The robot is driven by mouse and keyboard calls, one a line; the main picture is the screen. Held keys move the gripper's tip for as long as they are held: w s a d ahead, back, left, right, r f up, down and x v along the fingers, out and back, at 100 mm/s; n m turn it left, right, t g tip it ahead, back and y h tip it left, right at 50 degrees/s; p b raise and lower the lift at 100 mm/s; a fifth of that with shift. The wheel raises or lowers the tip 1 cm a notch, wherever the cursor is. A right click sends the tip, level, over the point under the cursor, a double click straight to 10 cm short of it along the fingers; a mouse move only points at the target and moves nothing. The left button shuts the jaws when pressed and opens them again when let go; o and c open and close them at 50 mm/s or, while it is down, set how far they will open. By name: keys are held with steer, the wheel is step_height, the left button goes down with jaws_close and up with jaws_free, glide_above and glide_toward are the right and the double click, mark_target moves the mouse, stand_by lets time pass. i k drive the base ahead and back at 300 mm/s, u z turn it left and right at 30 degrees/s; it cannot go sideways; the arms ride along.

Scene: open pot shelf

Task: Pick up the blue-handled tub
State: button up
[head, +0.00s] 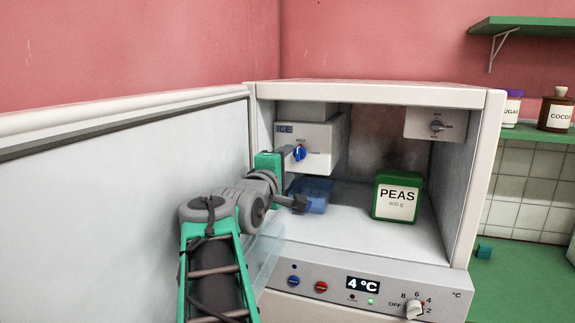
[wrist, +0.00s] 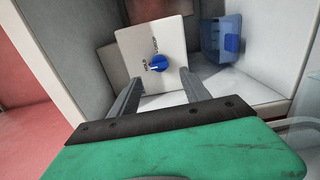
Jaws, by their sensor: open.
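The blue-handled tub (head: 312,194) is a translucent blue container. It sits low in the open fridge, under the white ICE box, partly hidden by my gripper. In the wrist view the tub (wrist: 214,40) is at the upper right, with a more solid blue block, apparently its handle (wrist: 231,43). My gripper (head: 297,180) is open, just inside the left of the fridge opening. In the wrist view my gripper (wrist: 162,77) has its two fingers apart with nothing held between them. The tub lies to the right of the fingers there.
The white ICE box (head: 318,133) with a blue knob (head: 300,153) hangs above the tub; in the wrist view it is straight ahead. A green PEAS box (head: 397,198) stands to the right. The open door (head: 120,180) is at left. The floor between tub and peas is clear.

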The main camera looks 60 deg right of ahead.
mark_target(319, 193)
steer(key=k, duration=1)
